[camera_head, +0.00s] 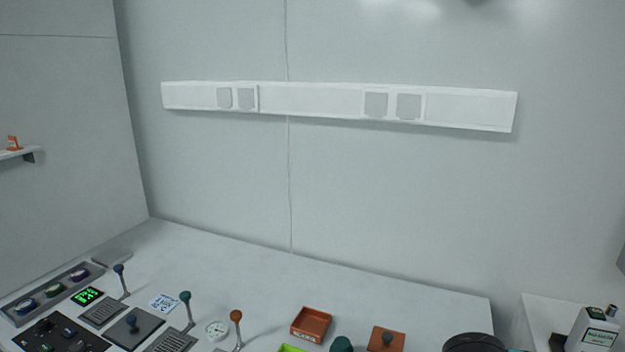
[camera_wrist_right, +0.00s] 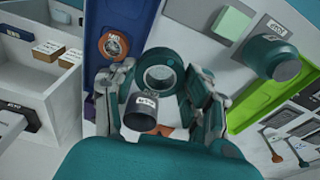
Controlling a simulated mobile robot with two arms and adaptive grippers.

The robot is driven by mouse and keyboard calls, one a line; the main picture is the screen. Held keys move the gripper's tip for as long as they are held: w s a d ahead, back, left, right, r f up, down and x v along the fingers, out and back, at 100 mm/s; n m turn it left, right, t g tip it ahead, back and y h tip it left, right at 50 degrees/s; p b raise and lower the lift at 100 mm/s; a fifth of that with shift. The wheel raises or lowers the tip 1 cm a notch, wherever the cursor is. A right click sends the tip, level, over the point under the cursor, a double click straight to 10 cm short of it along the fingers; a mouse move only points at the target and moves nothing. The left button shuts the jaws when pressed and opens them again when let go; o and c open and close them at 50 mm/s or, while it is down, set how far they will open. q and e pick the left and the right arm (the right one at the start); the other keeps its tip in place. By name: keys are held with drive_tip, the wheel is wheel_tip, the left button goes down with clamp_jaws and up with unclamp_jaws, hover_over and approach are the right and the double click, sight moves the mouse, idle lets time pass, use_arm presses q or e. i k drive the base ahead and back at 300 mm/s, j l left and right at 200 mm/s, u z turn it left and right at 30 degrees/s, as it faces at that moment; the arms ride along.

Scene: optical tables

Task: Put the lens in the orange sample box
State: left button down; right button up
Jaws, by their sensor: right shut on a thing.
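The orange sample box is probably the open, orange-brown tray (camera_head: 311,325) with a small label, at the bottom centre of the head view; its inside looks empty. My left gripper is in neither view.
The wrist view shows a blue tray (camera_wrist_right: 113,15), a lime-green tray (camera_wrist_right: 270,100) and a teal jar (camera_wrist_right: 270,58). The bench's back is clear.

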sight(311, 327)
drive_tip(key=i+j, duration=0.1)
drive_tip(key=j, duration=0.3)
drive_tip(key=i+j+u, duration=0.1)
drive_tip(key=j, duration=0.25)
drive_tip(key=i+j, duration=0.15)
drive_tip(key=j, duration=0.25)
drive_tip(key=i+j+u, duration=0.1)
drive_tip(key=j, duration=0.25)
drive_tip(key=i+j, duration=0.15)
drive_tip(key=j, duration=0.25)
drive_tip(key=i+j+u, duration=0.1)
drive_tip(key=j, duration=0.25)
drive_tip(key=i, duration=0.15)
